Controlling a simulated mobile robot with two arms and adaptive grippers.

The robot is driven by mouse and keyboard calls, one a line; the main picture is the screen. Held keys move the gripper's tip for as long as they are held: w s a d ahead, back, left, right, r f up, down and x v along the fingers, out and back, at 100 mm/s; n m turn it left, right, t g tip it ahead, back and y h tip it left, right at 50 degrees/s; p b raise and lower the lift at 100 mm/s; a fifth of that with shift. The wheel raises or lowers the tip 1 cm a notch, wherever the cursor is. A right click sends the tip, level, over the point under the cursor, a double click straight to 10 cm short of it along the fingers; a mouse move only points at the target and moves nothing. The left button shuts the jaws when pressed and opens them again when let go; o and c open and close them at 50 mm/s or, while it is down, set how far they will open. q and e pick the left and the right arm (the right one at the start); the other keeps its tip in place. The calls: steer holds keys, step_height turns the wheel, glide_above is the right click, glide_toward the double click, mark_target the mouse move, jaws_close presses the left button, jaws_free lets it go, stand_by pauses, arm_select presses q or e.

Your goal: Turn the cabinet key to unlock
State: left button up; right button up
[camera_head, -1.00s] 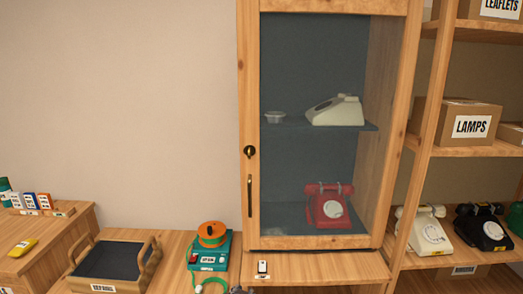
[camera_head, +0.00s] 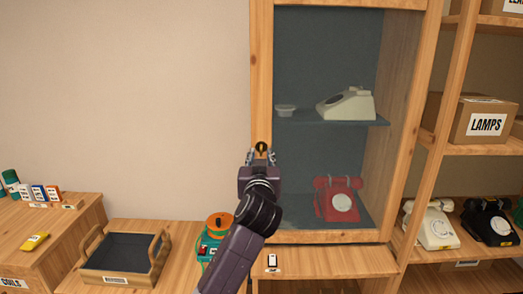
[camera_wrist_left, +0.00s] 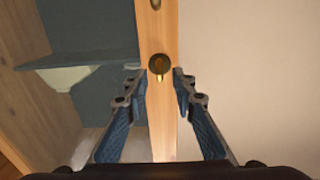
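The glass-fronted wooden cabinet (camera_head: 261,50) stands in the middle of the head view, its door shut. A small brass key sits in the dark round lock (camera_head: 261,147) on the left door stile; the lock and key also show in the left wrist view (camera_wrist_left: 159,66). My left gripper (camera_head: 261,158) is in front of the stile just below the lock. In the left wrist view its fingers (camera_wrist_left: 159,85) are spread wide on both sides of the stile, with the key between and beyond the tips, apart from them. My right gripper is not in view.
A dark-lined tray (camera_head: 118,278) and a teal device with orange reel (camera_head: 218,225) stand left. Shelves with phones and a LAMPS box (camera_head: 484,121) are right.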

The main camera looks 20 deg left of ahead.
arm_select(q)
steer(key=shift+x, duration=1.05)
jaws_close()
